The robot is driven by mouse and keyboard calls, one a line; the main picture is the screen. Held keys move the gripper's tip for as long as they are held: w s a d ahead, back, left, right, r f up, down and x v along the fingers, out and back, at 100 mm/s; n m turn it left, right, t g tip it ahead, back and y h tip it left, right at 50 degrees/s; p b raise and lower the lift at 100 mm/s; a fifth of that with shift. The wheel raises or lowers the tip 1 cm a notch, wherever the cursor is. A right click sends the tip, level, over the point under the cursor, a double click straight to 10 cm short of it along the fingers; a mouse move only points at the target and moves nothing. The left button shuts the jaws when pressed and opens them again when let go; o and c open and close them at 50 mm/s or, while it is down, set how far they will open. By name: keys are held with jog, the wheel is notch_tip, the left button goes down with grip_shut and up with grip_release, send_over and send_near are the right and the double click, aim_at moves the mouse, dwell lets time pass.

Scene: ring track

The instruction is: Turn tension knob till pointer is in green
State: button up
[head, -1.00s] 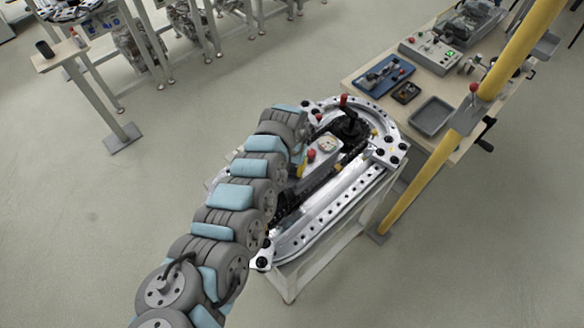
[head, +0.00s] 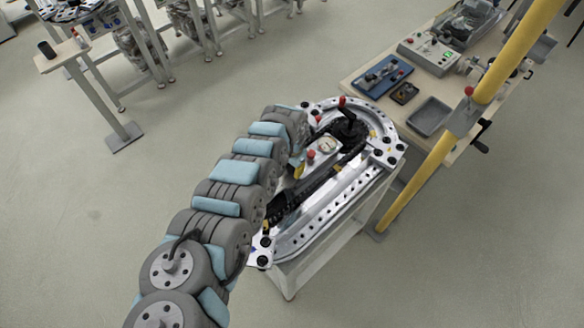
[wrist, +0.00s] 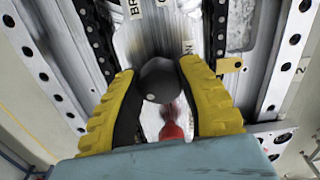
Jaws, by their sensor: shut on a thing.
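The dark grey round tension knob (wrist: 160,80) sits between the two yellow fingers of my gripper (wrist: 157,72) in the wrist view. The fingers press on it from left and right, so my gripper is shut on the knob. The gauge face is not visible in the wrist view.
A red button (wrist: 172,130) lies just below the knob in the wrist view. Slotted metal rails with black bolts run on both sides. In the head view a yellow post (head: 440,150) stands right of the track, and a bench (head: 462,150) with trays is behind it.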

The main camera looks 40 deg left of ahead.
aim_at(291, 168)
jog(key=o, duration=1.2)
jog(key=shift+s, duration=0.1)
jog(key=shift+r, duration=0.15)
jog(key=shift+a+r, duration=0.15)
jog(key=shift+r, duration=5.7)
